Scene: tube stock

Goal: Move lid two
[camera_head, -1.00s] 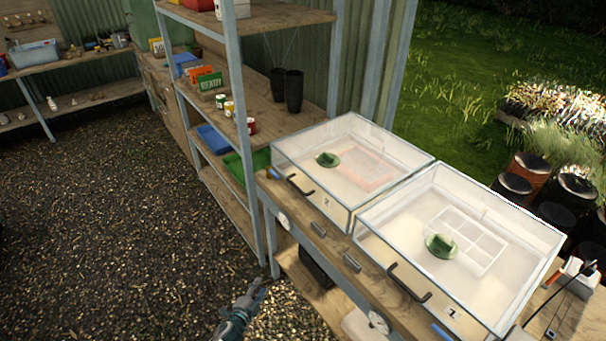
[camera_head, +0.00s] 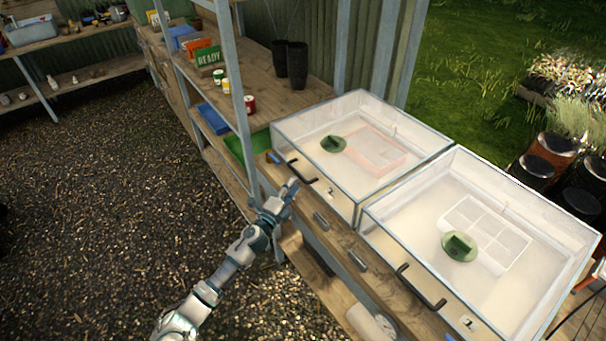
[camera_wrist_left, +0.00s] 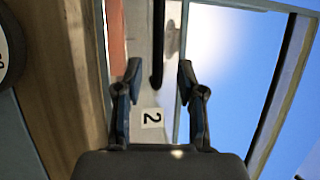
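Lid two is the clear, metal-framed cover (camera_head: 398,182) at the left of two on the bench, and it is down. A tag marked 2 (camera_head: 329,192) is on its front, and the tag also shows in the left wrist view (camera_wrist_left: 152,118). Its dark bar handle (camera_head: 303,172) is on the front edge. My left gripper (camera_head: 292,184) is beside this handle. In the left wrist view its two fingers (camera_wrist_left: 159,69) are spread, with the dark handle (camera_wrist_left: 158,45) beyond and between the tips. I cannot tell whether they touch. My right gripper is not in view.
A second clear cover (camera_head: 410,232) with its own handle (camera_head: 421,288) stands close on the right. A wooden shelf rack with a metal post (camera_head: 240,95) rises just left of lid two. Green round things (camera_head: 333,144) lie on the covers or inside; I cannot tell. Open gravel lies left.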

